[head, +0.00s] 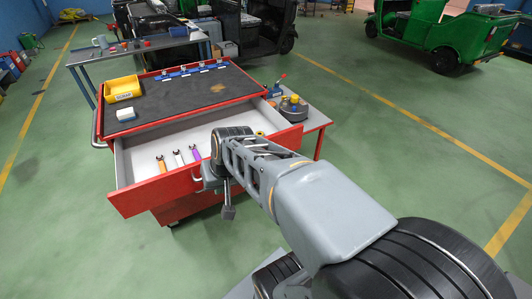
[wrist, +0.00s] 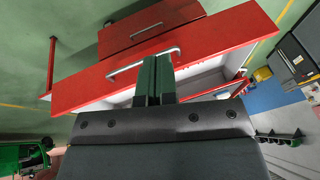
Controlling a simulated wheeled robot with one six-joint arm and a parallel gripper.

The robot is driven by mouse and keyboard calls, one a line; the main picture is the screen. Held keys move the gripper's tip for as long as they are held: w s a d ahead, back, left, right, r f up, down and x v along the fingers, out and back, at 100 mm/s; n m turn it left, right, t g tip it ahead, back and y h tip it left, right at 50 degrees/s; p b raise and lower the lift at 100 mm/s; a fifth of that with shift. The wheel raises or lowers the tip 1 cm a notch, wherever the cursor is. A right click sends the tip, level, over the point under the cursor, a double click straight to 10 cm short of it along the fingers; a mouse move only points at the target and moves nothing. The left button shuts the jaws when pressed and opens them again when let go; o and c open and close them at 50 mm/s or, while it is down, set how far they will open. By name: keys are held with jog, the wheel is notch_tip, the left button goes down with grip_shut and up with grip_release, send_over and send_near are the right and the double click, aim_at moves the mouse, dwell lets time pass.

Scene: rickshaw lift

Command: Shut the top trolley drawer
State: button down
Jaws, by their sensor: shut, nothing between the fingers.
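The red trolley's top drawer (head: 185,184) is pulled out in the head view, its pale inside showing. A yellow-orange, a white and a purple-handled tool lie in it. In the wrist view, the red drawer front (wrist: 215,42) crosses the picture, with a metal bar handle (wrist: 126,68). My gripper (wrist: 154,62) is shut and empty, its dark green fingertips overlapping the right part of that handle in the picture. I cannot tell whether they touch it. In the head view, my arm reaches over the drawer's right part and hides some of its front and inside.
The trolley's dark top (head: 185,94) holds a yellow bin (head: 122,89), a white block and a blue rack. A side shelf (head: 315,120) with small items is at its right. A grey table (head: 135,47) stands behind.

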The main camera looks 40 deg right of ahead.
jog(key=w+d+f+m+t+h+b, duration=0.1)
jog(key=d+f+m+t+b, duration=0.25)
jog(key=d, duration=0.65)
jog(key=w+d+f+m+h+b, duration=0.15)
jog(key=d+f+m, duration=0.25)
jog(key=d+m, duration=0.4)
jog(key=d+f+m+t+h+b, duration=0.15)
jog(key=d+f+m+b, duration=0.3)
jog(key=d, duration=0.65)
jog(key=w+d+f, duration=0.3)
jog(key=w+f, duration=0.3)
jog(key=w, duration=0.5)
jog(key=shift+d+m+y, duration=0.15)
jog(key=shift+m+y, duration=0.15)
jog(key=shift+y, duration=0.1)
jog(key=shift+f, duration=0.1)
